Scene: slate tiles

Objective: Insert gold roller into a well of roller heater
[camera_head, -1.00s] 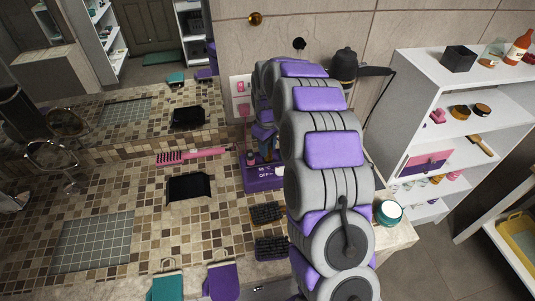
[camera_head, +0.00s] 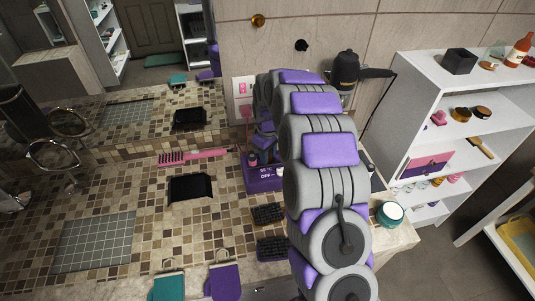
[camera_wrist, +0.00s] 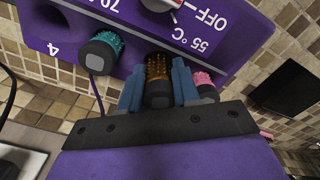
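In the wrist view the gold roller (camera_wrist: 158,72) stands between the two blue-grey fingers of my gripper (camera_wrist: 157,88), which touch or nearly touch its sides and look closed on it. Its dark end faces the camera. Its far end is against or in the purple roller heater (camera_wrist: 235,25); I cannot tell how deep it sits. A teal roller (camera_wrist: 103,48) is beside it to the left and a pink roller (camera_wrist: 205,84) to the right. In the head view the heater (camera_head: 262,181) stands at the back of the counter, partly hidden by my arm, which also hides most of my gripper.
Two black brushes (camera_head: 268,214) (camera_head: 272,248) lie in front of the heater. A black tray (camera_head: 190,188) and a pink comb (camera_head: 192,157) are to the left. A white shelf (camera_head: 430,70) is at right.

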